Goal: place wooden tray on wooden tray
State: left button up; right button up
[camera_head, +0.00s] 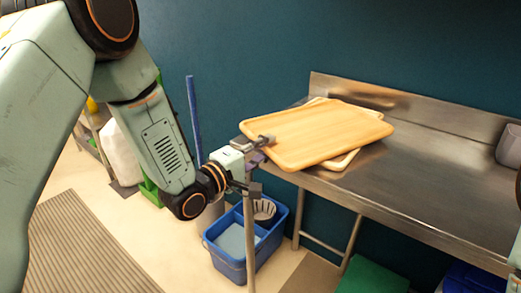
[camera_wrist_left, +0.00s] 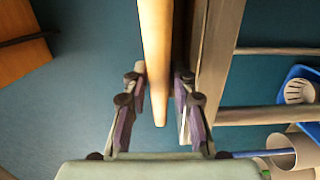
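A light wooden tray (camera_head: 318,130) lies over another wooden tray (camera_head: 342,160) at the left end of the metal table. The lower tray is mostly hidden; its rim shows at the front and back. The upper tray is turned relative to it, and its left corner reaches past the table edge. My left gripper (camera_head: 258,163) is at that corner. In the left wrist view, the open fingers (camera_wrist_left: 157,88) stand on either side of a wooden tray edge (camera_wrist_left: 157,60), with small gaps visible. My right gripper is not in view.
The metal table (camera_head: 430,175) has clear room right of the trays, with a grey container (camera_head: 510,146) at its far right. A raised metal lip runs along the wall. A blue bucket (camera_head: 228,262) stands on the floor below my left gripper.

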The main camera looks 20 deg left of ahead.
pick_arm(q)
jog(key=shift+r, duration=0.2)
jog(key=p+v, duration=0.3)
jog(key=v, duration=0.9)
